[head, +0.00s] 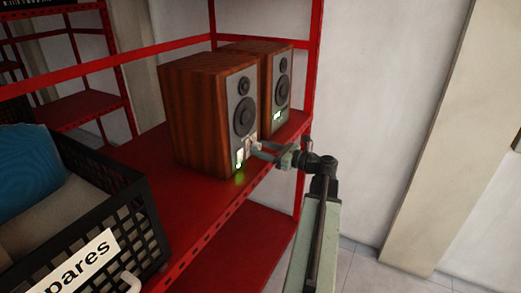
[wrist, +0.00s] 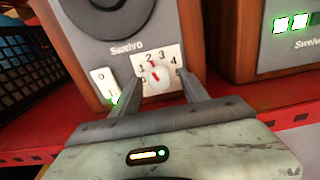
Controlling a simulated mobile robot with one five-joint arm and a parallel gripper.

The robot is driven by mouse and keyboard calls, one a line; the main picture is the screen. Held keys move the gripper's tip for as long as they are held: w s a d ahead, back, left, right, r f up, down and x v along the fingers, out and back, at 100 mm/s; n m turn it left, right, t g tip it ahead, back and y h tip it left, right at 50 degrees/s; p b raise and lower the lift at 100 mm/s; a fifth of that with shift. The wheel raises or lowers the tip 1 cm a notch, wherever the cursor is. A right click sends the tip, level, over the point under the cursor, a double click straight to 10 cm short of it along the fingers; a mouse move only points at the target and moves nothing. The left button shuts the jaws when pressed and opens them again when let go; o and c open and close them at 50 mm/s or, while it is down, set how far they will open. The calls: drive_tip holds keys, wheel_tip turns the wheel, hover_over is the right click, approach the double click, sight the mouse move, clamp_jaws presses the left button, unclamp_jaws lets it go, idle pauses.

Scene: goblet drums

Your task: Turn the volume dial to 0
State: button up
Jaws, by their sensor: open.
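The volume dial (wrist: 157,75) is a small pale knob with a red mark, on a white number plate (wrist: 166,58) low on the front of the nearer wooden speaker (head: 205,115). The numbers 1 to 4 show around its top. The red mark appears to point upward and slightly left, but the exact number is hard to tell. My gripper (wrist: 158,82) is open, one finger on each side of the dial, with no clear contact. In the head view my gripper (head: 264,152) is at the speaker's lower front and partly hides the dial.
A white rocker switch (wrist: 105,84) with a green light is left of the dial. A second speaker (head: 279,85) stands behind, to the right. Both stand on a red shelf (head: 205,205). A black crate (head: 120,195) labelled "pares" is at left.

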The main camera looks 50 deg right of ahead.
drive_tip(key=shift+w, duration=0.1)
clamp_jaws()
drive_tip(key=shift+a, duration=0.2)
drive_tip(key=shift+d, duration=0.1)
